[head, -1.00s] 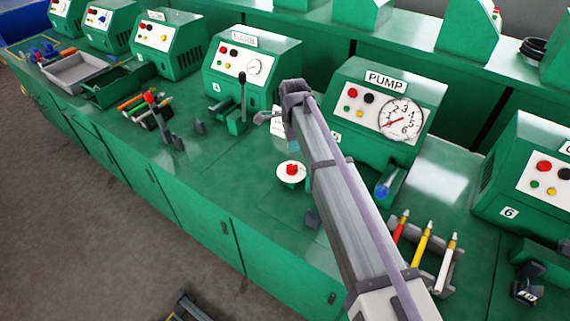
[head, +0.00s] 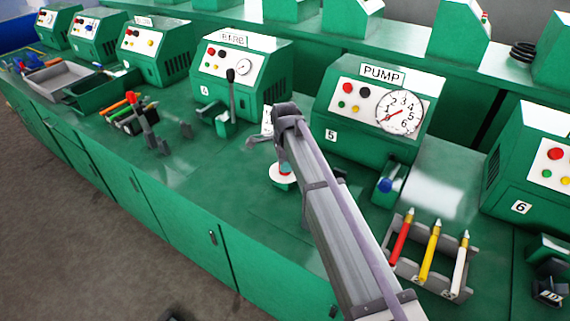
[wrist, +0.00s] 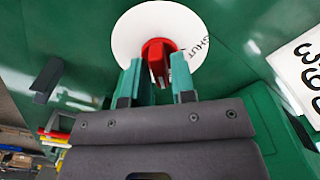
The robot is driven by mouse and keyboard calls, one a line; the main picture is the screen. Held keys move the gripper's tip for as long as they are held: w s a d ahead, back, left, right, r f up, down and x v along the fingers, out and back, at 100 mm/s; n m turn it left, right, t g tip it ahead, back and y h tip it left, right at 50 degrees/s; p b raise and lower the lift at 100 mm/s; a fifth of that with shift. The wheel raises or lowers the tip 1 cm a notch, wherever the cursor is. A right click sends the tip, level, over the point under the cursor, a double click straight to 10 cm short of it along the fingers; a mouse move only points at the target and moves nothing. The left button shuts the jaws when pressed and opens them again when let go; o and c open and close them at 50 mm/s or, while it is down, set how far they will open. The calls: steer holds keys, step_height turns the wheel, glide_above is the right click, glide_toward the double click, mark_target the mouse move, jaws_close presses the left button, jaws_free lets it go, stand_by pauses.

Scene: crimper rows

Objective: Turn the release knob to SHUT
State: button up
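The release knob (wrist: 158,58) is a red bar-shaped knob on a white round dial plate (wrist: 128,40) with the word SHUT printed on its right side in the wrist view. The knob's bar runs roughly up and down there, not toward the word. My gripper (wrist: 157,66) is open, with one teal finger on each side of the knob's near end. I cannot tell whether either finger touches it. In the head view the dial plate (head: 281,183) lies on the green bench in front of the PUMP machine (head: 352,110), and my arm partly hides it.
A rack (head: 437,285) with red, yellow and white pens stands at right. A blue-ended fitting (head: 386,186) is on the pump's front. A black-handled lever (head: 231,95) and a red-topped upright tool (head: 146,130) stand to the left.

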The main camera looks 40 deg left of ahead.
jaws_close()
steer(key=shift+n, duration=0.3)
steer(key=n, duration=0.7)
steer(key=shift+n, duration=0.4)
steer(key=n, duration=0.5)
steer(key=shift+n, duration=2.4)
